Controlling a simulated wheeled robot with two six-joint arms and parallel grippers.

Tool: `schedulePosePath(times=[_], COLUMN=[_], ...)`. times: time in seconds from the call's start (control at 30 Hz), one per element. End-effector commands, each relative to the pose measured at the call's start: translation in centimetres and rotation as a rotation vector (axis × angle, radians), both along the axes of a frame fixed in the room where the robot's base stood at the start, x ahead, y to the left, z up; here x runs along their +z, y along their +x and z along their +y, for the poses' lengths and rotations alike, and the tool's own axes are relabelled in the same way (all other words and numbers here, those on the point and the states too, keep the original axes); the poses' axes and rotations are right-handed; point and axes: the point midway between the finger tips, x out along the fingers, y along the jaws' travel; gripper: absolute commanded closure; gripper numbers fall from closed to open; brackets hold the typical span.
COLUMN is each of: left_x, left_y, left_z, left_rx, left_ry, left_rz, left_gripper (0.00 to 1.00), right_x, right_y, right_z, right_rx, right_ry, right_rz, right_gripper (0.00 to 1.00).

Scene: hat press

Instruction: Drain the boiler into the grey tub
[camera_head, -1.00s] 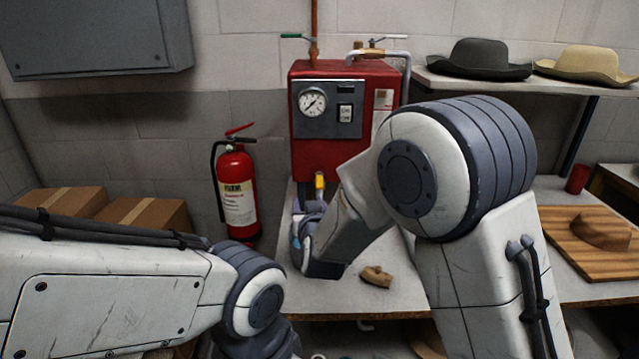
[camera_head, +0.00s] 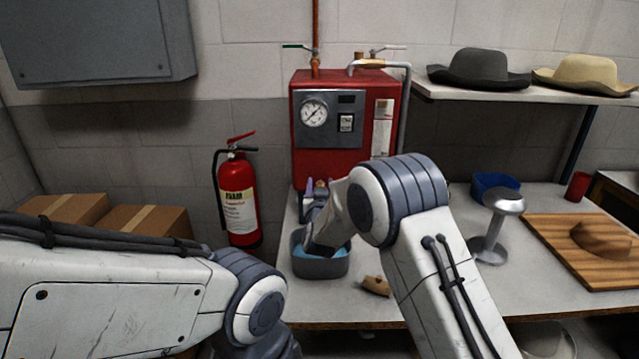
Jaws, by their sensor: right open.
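The red boiler (camera_head: 345,150) stands at the back of the bench, with a round gauge (camera_head: 313,113) and a switch on its front panel. The grey tub (camera_head: 320,268) sits on the bench below the boiler's front. Light blue shows inside it; I cannot tell its depth. My right gripper (camera_head: 314,192) is open low at the boiler's front, above the tub's back side, around the drain valve area. My forearm and wrist hide much of the valve and part of the tub. My left arm is at the lower left, and its gripper is out of view.
A fire extinguisher (camera_head: 238,195) and cardboard boxes (camera_head: 150,220) stand left of the bench. A brown brush-like item (camera_head: 376,286) lies right of the tub. A metal stand (camera_head: 492,225), blue bowl (camera_head: 490,183) and wooden board (camera_head: 560,240) are to the right.

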Motion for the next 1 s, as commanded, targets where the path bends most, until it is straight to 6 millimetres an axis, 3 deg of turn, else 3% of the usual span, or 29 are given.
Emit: schedulePosePath(times=[0.3,0.33,0.43,0.47,1.0], left_x=[0.04,0.04,0.04,0.04,0.04], left_y=[0.0,0.0,0.0,0.0,0.0], left_z=[0.0,0.0,0.0,0.0,0.0], left_rx=[0.0,0.0,0.0,0.0,0.0], left_ry=[0.0,0.0,0.0,0.0,0.0], left_rz=[0.0,0.0,0.0,0.0,0.0], left_gripper=[1.0,1.0,1.0,1.0,1.0], right_x=[-0.03,-0.03,-0.02,-0.02,-0.01], right_y=[0.31,0.3,0.29,0.29,0.27], right_z=[0.02,0.03,0.04,0.04,0.05], right_rx=[0.001,0.001,0.001,0.001,0.001], right_ry=[-0.001,-0.001,-0.001,0.0,0.0], right_rz=[0.0,0.0,0.0,0.0,0.0], right_gripper=[0.47,0.55,0.93,1.0,1.0])
